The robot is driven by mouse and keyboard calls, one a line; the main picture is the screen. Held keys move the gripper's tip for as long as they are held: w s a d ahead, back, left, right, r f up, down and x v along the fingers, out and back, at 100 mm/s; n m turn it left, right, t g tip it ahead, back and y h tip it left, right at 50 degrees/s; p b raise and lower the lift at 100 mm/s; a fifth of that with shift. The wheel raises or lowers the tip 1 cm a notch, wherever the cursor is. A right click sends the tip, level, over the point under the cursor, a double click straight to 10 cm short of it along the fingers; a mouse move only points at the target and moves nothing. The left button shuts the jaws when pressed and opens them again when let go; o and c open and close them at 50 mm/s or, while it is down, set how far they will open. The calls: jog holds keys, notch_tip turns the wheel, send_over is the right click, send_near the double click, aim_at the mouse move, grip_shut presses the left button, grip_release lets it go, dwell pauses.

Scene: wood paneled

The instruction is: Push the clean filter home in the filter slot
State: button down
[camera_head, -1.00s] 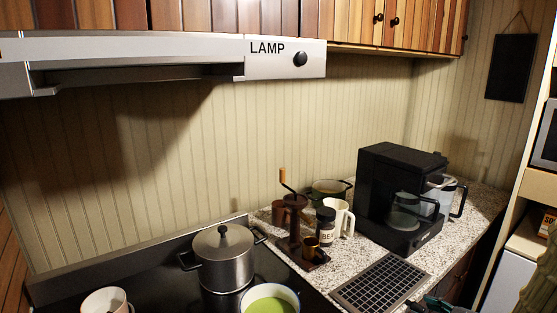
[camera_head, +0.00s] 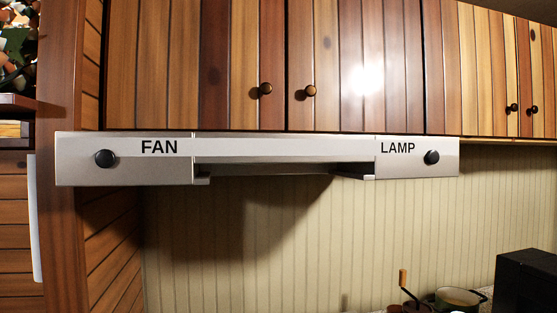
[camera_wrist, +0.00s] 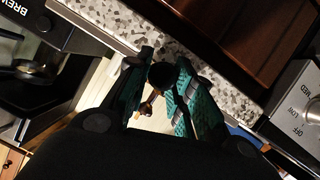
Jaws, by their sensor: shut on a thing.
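The range hood (camera_head: 285,148) spans the head view, with FAN and LAMP panels at its ends. A recessed opening (camera_head: 285,167), which looks like the filter slot, shows along its underside between them. Its inside is mostly hidden from this angle. In the wrist view my gripper (camera_wrist: 160,82) has its teal pads closed around a small dark round knob-like piece (camera_wrist: 161,75). What that piece belongs to is hidden, so I cannot tell whether it is the clean filter. My gripper is outside the head view.
Wooden cabinets (camera_head: 215,65) stand above the hood.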

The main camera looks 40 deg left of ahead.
jog(key=shift+r+p, duration=1.2)
jog(key=shift+r, duration=0.85)
jog(key=shift+d+f, duration=0.1)
